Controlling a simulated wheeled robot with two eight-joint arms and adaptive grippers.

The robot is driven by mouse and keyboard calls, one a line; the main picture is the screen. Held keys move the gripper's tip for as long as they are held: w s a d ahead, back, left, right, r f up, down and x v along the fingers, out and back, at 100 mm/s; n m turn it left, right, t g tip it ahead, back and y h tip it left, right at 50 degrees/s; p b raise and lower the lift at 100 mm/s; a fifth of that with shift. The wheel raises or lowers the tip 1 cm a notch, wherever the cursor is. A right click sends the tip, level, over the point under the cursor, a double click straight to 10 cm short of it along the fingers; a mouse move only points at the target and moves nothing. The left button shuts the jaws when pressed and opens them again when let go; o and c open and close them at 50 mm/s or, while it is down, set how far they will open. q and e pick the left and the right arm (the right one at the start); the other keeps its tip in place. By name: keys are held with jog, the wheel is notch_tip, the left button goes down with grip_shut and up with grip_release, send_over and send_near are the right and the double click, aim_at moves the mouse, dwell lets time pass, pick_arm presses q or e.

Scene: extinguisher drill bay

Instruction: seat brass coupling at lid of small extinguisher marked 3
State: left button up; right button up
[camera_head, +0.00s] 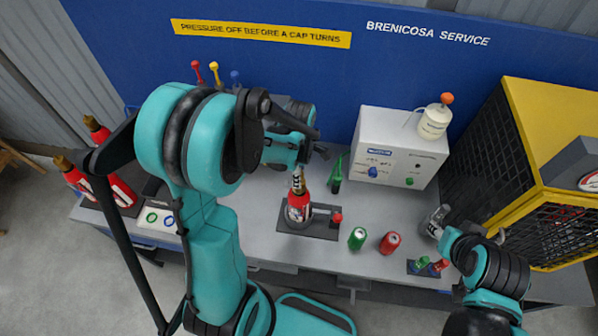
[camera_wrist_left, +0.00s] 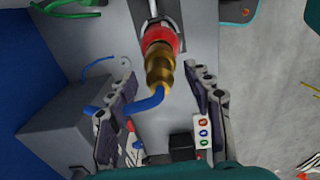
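A small red extinguisher (camera_head: 298,212) stands upright on a dark plate in the middle of the bench. Its number cannot be read. A brass coupling (camera_head: 298,182) is at its top; the left wrist view shows the brass coupling (camera_wrist_left: 158,66) in line with the red body (camera_wrist_left: 161,38), with a bent blue hose (camera_wrist_left: 146,103) at its near end. Whether it is fully seated cannot be told. My left gripper (camera_head: 309,153) is just above it. In the left wrist view its fingers (camera_wrist_left: 161,70) are spread on either side, apart from the brass. My right gripper (camera_head: 437,218) is at the bench's right, its fingers too small to judge.
A green can (camera_head: 357,239) and a red can (camera_head: 390,243) stand right of the extinguisher. A white box (camera_head: 385,150) with knobs carries a bottle (camera_head: 434,122). A yellow cage (camera_head: 555,130) bounds the right. Other red extinguishers (camera_head: 120,190) stand left. A small tray holds green and red pieces (camera_head: 422,263).

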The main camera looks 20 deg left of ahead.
pick_arm(q)
notch_tip(320, 180, up, 12)
dwell(0.6)
dwell(0.6)
